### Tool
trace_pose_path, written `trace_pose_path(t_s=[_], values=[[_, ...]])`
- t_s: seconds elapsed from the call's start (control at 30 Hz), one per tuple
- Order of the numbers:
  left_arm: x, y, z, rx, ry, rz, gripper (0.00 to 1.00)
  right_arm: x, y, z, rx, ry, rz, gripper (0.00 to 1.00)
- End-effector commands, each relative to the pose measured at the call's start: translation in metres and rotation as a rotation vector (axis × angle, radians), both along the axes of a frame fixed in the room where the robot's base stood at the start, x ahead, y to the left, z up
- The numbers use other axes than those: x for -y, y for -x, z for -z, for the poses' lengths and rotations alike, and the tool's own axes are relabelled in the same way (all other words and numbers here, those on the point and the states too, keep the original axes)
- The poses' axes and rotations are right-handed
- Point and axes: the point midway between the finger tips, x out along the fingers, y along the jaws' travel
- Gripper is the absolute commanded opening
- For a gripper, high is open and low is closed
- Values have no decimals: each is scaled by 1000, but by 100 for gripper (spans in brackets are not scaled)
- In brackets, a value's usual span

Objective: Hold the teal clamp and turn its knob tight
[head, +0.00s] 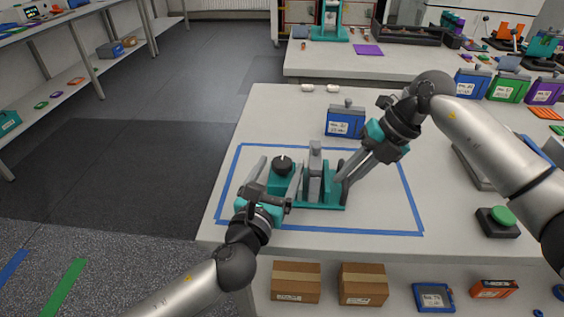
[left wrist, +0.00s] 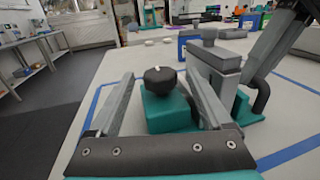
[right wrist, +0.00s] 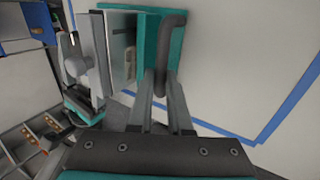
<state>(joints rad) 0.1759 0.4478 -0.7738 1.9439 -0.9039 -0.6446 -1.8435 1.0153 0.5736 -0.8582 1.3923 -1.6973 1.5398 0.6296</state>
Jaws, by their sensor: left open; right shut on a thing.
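The teal clamp (head: 329,207) stands on the table inside a blue tape outline. Its round black knob (head: 283,163) with a white mark sits on the teal block at its left end; the knob also shows in the left wrist view (left wrist: 160,80). Grey jaw blocks (head: 315,172) stand in its middle. My left gripper (head: 279,172) is open, with a finger on either side of the knob and gaps between. My right gripper (head: 345,180) is shut on the dark handle (right wrist: 172,30) at the clamp's right end; its fingers meet the bar in the right wrist view.
A blue labelled box (head: 345,122) stands behind the clamp at the tape's far edge. A green push button (head: 498,220) sits at the right. Small white pieces (head: 320,87) lie at the back. Blue tape (head: 290,227) runs near the front edge. Table left of the clamp is clear.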

Motion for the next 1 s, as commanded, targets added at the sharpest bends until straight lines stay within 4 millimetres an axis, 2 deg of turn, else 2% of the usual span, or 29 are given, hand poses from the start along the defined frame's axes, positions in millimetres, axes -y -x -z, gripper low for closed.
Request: trace_pose_path(t_s=[0.2,0.57,1.0], values=[[4,-19,0,0,0,-1,82,0,0,0,1,-1,0,0],[5,-23,0,-1,0,-1,82,0,0,0,1,-1,0,0],[5,-22,0,-1,0,-1,33,0,0,0,1,-1,0,0]])
